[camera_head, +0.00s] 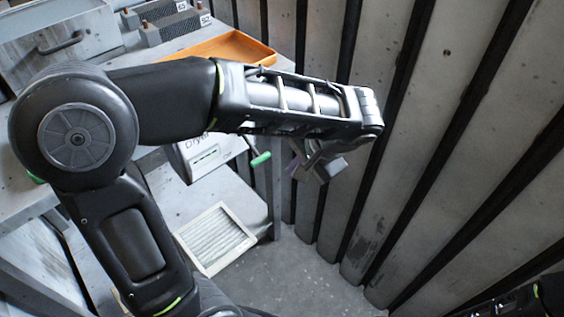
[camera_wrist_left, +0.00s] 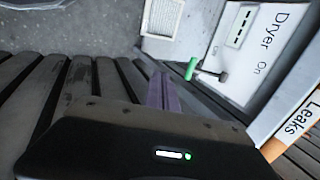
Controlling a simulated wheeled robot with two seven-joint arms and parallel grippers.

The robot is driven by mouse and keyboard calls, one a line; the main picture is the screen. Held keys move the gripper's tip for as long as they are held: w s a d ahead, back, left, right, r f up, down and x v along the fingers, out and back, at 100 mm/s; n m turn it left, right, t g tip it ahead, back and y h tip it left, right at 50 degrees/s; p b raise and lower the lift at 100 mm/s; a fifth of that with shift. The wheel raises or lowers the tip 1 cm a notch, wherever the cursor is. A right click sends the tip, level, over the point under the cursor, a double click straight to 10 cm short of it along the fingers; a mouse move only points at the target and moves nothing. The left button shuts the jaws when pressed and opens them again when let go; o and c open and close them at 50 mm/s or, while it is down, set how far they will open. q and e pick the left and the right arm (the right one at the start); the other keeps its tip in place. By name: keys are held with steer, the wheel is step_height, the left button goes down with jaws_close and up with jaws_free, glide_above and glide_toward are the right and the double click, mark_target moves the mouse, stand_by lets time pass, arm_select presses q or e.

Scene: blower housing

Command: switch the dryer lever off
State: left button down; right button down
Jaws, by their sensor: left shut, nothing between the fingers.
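The dryer box (camera_head: 208,150) is white with a "Dryer" label and shows below my left forearm in the head view. Its panel (camera_wrist_left: 245,45) also shows in the left wrist view, with "On" readable. The lever has a green handle (camera_head: 260,159) and sticks out to the right of the box. The handle (camera_wrist_left: 190,70) lies beyond and right of my fingertips in the wrist view, apart from them. My left gripper (camera_head: 322,168) is shut and empty, right of the lever. My right gripper is not shown; only part of that arm is at the bottom right.
An orange tray (camera_head: 232,48) lies on the grey bench behind my arm. A white-framed filter (camera_head: 215,240) sits lower down. A ribbed metal wall (camera_head: 420,150) stands close on the right. A "Leaks" sign (camera_wrist_left: 296,118) is at the wrist view's right.

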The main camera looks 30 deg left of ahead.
arm_select(q)
steer(key=d+r, duration=0.1)
steer(key=d, duration=0.1)
steer(key=shift+s+d+r, duration=0.3)
steer(key=shift+s+r, duration=0.1)
